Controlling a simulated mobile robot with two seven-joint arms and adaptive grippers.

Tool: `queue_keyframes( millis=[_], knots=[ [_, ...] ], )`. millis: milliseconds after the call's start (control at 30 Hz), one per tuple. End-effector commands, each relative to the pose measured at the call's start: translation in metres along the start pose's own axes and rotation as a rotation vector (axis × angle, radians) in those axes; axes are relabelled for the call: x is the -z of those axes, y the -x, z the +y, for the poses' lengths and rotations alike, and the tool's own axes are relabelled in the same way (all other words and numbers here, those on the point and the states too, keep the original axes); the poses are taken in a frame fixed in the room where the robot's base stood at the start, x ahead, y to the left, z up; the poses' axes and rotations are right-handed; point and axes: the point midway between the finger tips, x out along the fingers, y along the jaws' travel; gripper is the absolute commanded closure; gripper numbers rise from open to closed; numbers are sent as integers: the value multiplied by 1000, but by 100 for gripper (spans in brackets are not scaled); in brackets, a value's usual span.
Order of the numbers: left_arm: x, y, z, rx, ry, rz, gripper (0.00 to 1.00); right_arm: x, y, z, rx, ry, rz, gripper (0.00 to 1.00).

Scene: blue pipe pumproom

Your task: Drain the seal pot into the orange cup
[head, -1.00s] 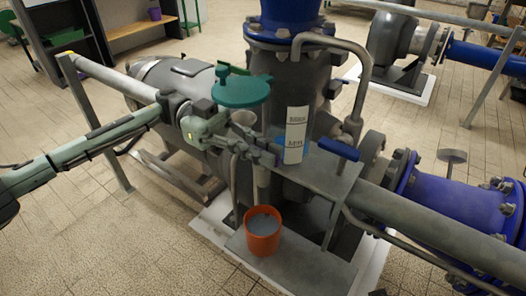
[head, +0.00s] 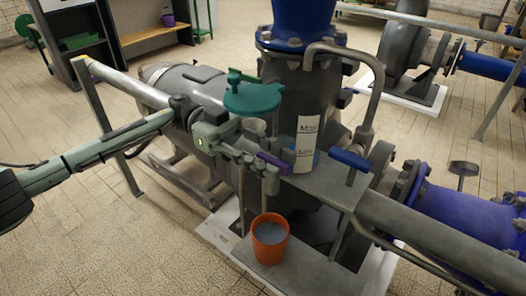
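The orange cup (head: 270,243) stands upright on a grey ledge, with greyish liquid inside. A grey drain spout (head: 271,183) points down above it. A purple lever (head: 273,163) sits just above the spout. A white plate (head: 307,143) with printed level marks, with some blue beside its lower part, is at the pot by the pump body. A round green lid (head: 254,97) is above my gripper. My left gripper (head: 254,161) is at the lever's left end; whether its fingers touch it or are closed is unclear. My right gripper is out of view.
A blue-handled valve (head: 350,160) stands on the grey bracket to the right. A bent grey pipe (head: 372,95) rises behind it. A large blue flanged pipe (head: 465,215) lies at the right. The tiled floor at lower left is clear.

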Motion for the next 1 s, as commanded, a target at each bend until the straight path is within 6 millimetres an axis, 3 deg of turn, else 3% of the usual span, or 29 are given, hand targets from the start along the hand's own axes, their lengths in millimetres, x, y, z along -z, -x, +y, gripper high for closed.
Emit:
queue_keyframes(
  millis=[600,1000],
  knots=[
    [0,106,-1,1,0,0,69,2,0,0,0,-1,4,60],
    [0,118,0,-1,-1,0,69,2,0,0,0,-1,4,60]
  ],
)
